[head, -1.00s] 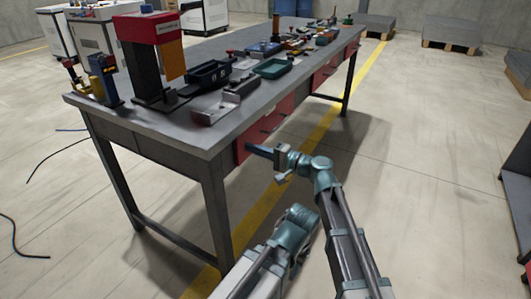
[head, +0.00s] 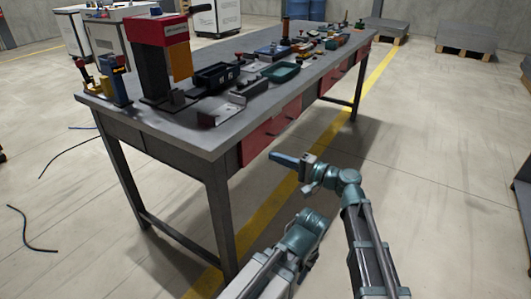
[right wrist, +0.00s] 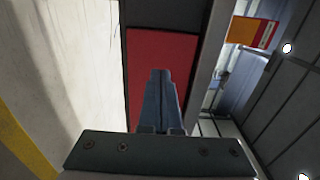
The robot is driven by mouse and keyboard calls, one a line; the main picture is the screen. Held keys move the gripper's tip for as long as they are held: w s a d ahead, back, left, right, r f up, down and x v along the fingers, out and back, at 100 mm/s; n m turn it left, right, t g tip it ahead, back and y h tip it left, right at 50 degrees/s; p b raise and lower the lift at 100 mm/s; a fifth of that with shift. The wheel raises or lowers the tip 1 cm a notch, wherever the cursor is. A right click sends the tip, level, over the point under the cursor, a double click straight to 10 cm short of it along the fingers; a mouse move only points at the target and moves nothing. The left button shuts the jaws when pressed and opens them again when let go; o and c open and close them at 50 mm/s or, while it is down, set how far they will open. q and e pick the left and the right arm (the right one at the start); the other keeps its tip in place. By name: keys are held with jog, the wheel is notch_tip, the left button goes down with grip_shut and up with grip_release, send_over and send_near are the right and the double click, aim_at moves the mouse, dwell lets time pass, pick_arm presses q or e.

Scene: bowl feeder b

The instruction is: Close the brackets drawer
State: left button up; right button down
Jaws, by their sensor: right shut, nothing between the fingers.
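Red drawer fronts (head: 257,142) sit under the near end of the grey workbench top, with dark handles. They look about flush with the bench frame. No label is readable, so I cannot tell which is the brackets drawer. My right gripper (head: 273,156) is shut and empty, just in front of and below the near red fronts, and appears apart from them. In the right wrist view, its closed fingers (right wrist: 160,100) point toward a red panel (right wrist: 160,55) between dark edges. My left gripper is not in view.
The workbench top (head: 190,128) carries a red-and-black press (head: 162,50), dark trays, a metal bracket part (head: 222,113) and several tools. More red fronts (head: 332,78) are farther along. The floor right of the bench is open, with a yellow line. Pallets stand at the back.

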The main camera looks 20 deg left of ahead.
jog(key=v, duration=0.7)
jog(key=s+d+f+n+g+h, duration=0.1)
jog(key=s+d+f+h, duration=0.35)
jog(key=f, duration=0.35)
jog(key=s+d+f+n+g+h, duration=0.1)
jog(key=s+d+f+n+h, duration=0.2)
jog(key=d+f, duration=0.4)
jog(key=s+d+f+g+h, duration=0.1)
jog(key=s+d+f+h, duration=0.15)
jog(key=d, duration=0.35)
jog(key=s+d+f+m+h, duration=0.1)
jog(key=s+d+f+h, duration=0.15)
jog(key=d+h, duration=0.2)
jog(key=s+d+f+g+h, duration=0.1)
jog(key=s+d+f+h, duration=0.15)
jog(key=d, duration=0.35)
jog(key=s+a+n+h, duration=0.2)
jog(key=s+a+n, duration=0.3)
jog(key=a, duration=0.6)
notch_tip(320, 180, up, 39)
jog(key=m+p, duration=0.1)
jog(key=p, duration=3.7)
jog(key=shift+s+g, duration=0.4)
